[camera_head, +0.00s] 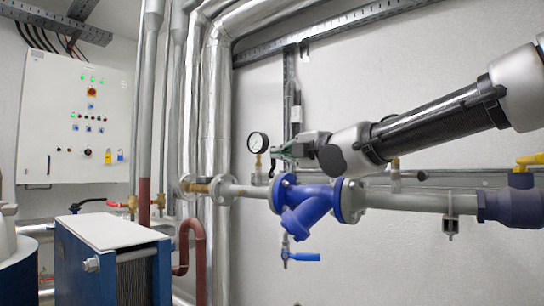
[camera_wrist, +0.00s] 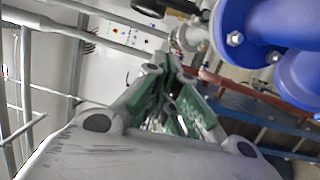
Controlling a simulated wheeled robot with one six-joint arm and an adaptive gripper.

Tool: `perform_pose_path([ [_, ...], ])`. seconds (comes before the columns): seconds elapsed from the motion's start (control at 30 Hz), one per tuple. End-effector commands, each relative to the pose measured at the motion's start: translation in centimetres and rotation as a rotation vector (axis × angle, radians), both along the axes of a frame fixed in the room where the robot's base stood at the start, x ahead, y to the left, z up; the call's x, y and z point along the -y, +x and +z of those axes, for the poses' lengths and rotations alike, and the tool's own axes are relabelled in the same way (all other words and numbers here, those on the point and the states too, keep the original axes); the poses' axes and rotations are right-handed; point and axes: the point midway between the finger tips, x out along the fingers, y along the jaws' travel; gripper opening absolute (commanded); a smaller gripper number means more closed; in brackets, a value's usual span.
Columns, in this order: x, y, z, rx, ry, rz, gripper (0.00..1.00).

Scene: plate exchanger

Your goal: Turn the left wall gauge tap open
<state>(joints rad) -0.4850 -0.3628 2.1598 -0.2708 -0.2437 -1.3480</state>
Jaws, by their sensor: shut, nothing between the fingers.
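The left wall gauge (camera_head: 258,143) is a round white dial with a black rim on a brass stem above the horizontal pipe. Its tap (camera_head: 272,166) shows as a small dark lever beside the stem, just under my gripper; how far it is turned I cannot tell. My gripper (camera_head: 276,152) is at the right of the gauge stem, pointing left, with shut, empty fingers. In the wrist view my gripper (camera_wrist: 172,62) shows its green-grey fingers converging. Whether the fingertips touch the tap is too small to tell.
A blue strainer valve (camera_head: 308,205) sits on the pipe below my gripper and fills the upper right of the wrist view (camera_wrist: 275,40). A blue-handled drain tap (camera_head: 302,257) hangs under it. Silver vertical pipes (camera_head: 214,110) and a control cabinet (camera_head: 80,115) stand left.

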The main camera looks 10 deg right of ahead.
Motion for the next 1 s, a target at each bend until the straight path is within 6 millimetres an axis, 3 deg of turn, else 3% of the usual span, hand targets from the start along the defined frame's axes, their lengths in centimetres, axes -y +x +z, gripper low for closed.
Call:
perform_pose_path([
  [0.17, -1.1, 1.7, 0.0, -0.004, 0.007, 0.002, 0.0],
  [0.53, -5.3, 8.4, 0.1, -0.005, 0.005, 0.002, 0.0],
  [0.8, -3.1, 10.7, 0.2, -0.002, 0.003, -0.002, 0.0],
  [1.0, -2.5, 11.3, 0.3, -0.002, 0.003, 0.001, 0.0],
])
